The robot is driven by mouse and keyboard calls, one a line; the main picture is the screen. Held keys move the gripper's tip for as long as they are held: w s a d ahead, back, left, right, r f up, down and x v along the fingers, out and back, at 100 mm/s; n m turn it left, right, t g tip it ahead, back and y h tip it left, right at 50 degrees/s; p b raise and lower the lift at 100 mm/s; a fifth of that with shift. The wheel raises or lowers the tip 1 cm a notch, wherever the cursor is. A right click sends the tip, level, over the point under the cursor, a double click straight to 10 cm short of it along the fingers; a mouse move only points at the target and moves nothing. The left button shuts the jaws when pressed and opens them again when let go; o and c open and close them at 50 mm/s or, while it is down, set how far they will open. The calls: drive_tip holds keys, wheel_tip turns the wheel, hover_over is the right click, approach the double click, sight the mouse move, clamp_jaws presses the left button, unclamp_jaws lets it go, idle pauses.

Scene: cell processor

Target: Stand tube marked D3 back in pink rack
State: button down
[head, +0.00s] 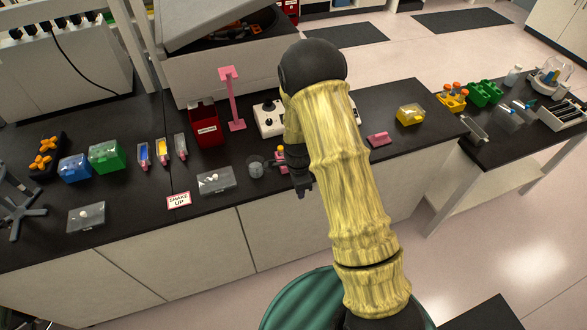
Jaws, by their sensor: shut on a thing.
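My gripper (301,180) is dark and points down over the front part of the black bench, left of my yellow-sleeved arm. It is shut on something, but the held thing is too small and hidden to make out. A small pink rack (283,168) stands close to the left of my gripper and is partly covered by it. Small orange and yellow spots, perhaps tube caps, show at its top. No tube marking, D3 or other, is readable from here.
A round grey item (256,167) and a clear flat box (215,181) lie left of the pink rack. A tall pink stand (231,100) and a red box (207,124) are behind. A pink block (379,139) and a yellow box (410,114) lie right of my arm.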

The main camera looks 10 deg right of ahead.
drive_tip(key=d+f+n+b, duration=0.2)
drive_tip(key=f+n+b, duration=0.2)
drive_tip(key=f+n, duration=0.2)
drive_tip(key=s+d+f+n+b, duration=0.1)
drive_tip(key=d+f+n+b, duration=0.2)
drive_tip(key=f+n, duration=0.4)
drive_tip(key=n+b, duration=0.1)
drive_tip(key=n, duration=0.2)
drive_tip(key=shift+s+n, duration=0.15)
drive_tip(key=shift+n, duration=0.25)
drive_tip(key=shift+a, duration=0.1)
